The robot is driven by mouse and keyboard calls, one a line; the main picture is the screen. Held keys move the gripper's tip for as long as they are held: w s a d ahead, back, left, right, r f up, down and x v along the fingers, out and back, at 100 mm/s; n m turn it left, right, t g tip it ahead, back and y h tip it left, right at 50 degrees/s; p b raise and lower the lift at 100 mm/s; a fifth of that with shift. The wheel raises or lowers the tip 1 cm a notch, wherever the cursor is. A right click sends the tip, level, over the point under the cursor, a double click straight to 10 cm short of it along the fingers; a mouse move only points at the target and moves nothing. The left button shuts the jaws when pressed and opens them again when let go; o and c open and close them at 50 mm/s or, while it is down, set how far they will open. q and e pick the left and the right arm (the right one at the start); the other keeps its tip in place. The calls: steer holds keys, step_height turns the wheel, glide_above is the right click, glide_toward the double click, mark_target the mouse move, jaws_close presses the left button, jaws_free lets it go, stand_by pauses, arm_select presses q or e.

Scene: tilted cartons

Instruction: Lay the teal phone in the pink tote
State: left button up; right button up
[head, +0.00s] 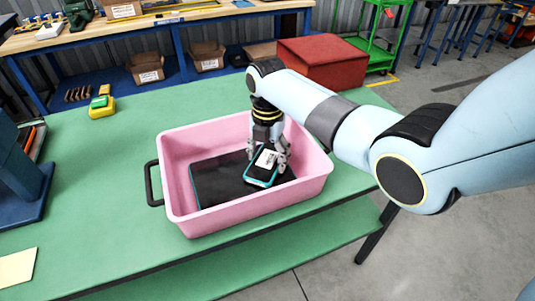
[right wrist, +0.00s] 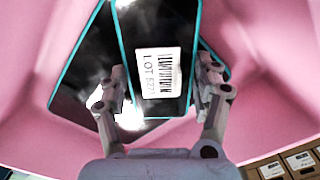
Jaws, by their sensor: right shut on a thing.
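The teal phone (head: 261,176) has a dark face, a teal edge and a white barcode label. My right gripper (head: 267,155) is shut on it, reaching down inside the pink tote (head: 250,208). In the right wrist view the phone (right wrist: 150,28) sits between the two fingers, its label facing the camera. A larger dark flat slab (head: 215,182) with a teal edge lies on the tote floor, partly behind the phone; it also shows in the right wrist view (right wrist: 85,75). I cannot tell whether the phone touches it. My left gripper is not in view.
The tote stands on a green table (head: 110,145), its black handle (head: 152,184) to the left. A yellow-and-green item (head: 102,107) lies back left, and a red box (head: 320,62) stands behind the tote. A blue object (head: 25,190) is at the left edge.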

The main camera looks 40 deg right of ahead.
steer(key=o, duration=1.3)
step_height(320, 180, up, 13)
steer(key=shift+r+p, duration=0.15)
steer(key=shift+p, duration=0.25)
